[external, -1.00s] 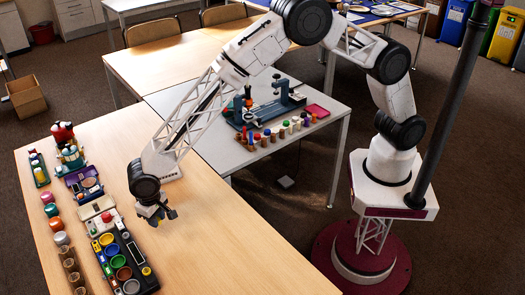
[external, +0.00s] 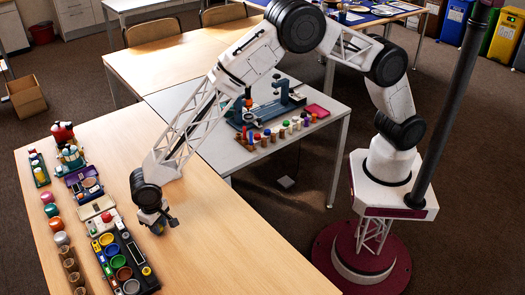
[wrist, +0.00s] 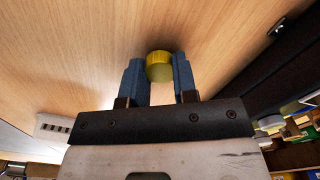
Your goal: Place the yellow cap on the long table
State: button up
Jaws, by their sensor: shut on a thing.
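The yellow cap (wrist: 159,66) is between the two blue fingers of my gripper (wrist: 159,80) in the wrist view, and the gripper is shut on it. In the external view my gripper (external: 160,224) points down, close over the long wooden table (external: 215,235), right of the rows of cups and trays. The cap is too small there to make out clearly. Bare wood shows beyond the cap in the wrist view. I cannot tell whether the cap touches the table.
A dark tray of coloured cups (external: 121,262) lies just left of my gripper. Several coloured pots (external: 51,210) line the table's left side. The table's middle and right are clear. A grey side table (external: 215,145) with a teal device adjoins it.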

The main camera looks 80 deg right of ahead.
jog(key=shift+f, duration=0.15)
jog(key=o, duration=0.9)
notch_tip(320, 180, up, 12)
jog(key=shift+r, duration=0.15)
dwell(0.4)
dwell(0.6)
jog(key=shift+r, duration=0.1)
